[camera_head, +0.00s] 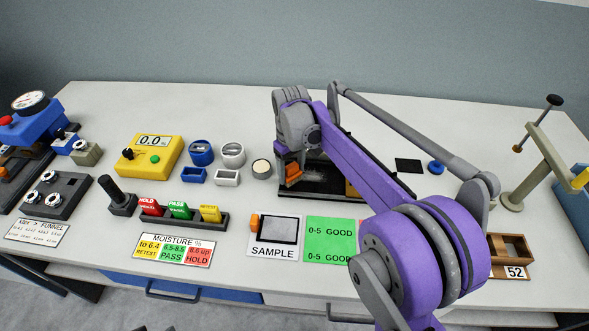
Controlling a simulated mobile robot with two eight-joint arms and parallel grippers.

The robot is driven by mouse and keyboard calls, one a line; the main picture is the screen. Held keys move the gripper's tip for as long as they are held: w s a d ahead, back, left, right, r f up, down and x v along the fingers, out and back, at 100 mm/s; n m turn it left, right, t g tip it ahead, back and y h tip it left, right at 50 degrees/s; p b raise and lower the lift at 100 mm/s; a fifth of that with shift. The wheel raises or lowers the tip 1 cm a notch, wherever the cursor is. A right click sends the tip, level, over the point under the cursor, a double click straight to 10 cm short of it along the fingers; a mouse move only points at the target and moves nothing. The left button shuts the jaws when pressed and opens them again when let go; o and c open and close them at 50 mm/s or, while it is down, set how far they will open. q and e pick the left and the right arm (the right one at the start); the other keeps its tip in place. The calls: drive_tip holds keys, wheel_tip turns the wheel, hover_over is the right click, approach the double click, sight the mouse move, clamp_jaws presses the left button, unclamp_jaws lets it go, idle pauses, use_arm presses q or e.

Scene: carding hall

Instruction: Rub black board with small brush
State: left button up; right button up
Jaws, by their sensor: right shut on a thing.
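My right arm comes in from the lower right, and its gripper (291,160) points down over the left end of a black board (335,186). The gripper is shut on a small orange piece that looks like the handle of the small brush (293,173). The brush's bristles cannot be made out, and the fingertips are partly hidden. A pale smudge of fibre shows on the board just right of the brush. My purple arm hides much of the board's right side. My left gripper is not in view.
Left of the board stand a round tin (262,168), small blue and white cups, and a yellow meter (149,155). In front lie a SAMPLE card (272,252) and a green card (329,232). A small black square (408,165) and a beige stand (524,180) are at right.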

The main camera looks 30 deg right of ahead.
drive_tip(key=shift+w+a+r+p, duration=0.15)
drive_tip(key=shift+a+r+p, duration=0.15)
drive_tip(key=shift+r, duration=0.25)
drive_tip(key=shift+w+a+r+p, duration=0.15)
drive_tip(key=shift+r+p, duration=0.1)
drive_tip(key=shift+r, duration=0.25)
drive_tip(key=shift+s+d+r+p, duration=0.15)
drive_tip(key=shift+r+p, duration=0.25)
drive_tip(key=shift+r, duration=0.25)
drive_tip(key=shift+s+d+r+p, duration=0.15)
drive_tip(key=shift+r+p, duration=0.2)
drive_tip(key=shift+r, duration=0.25)
drive_tip(key=shift+w+a+r+p, duration=0.1)
drive_tip(key=shift+w+r+p, duration=0.1)
drive_tip(key=shift+r+p, duration=1)
drive_tip(key=shift+r, duration=0.65)
drive_tip(key=shift+s, duration=0.1)
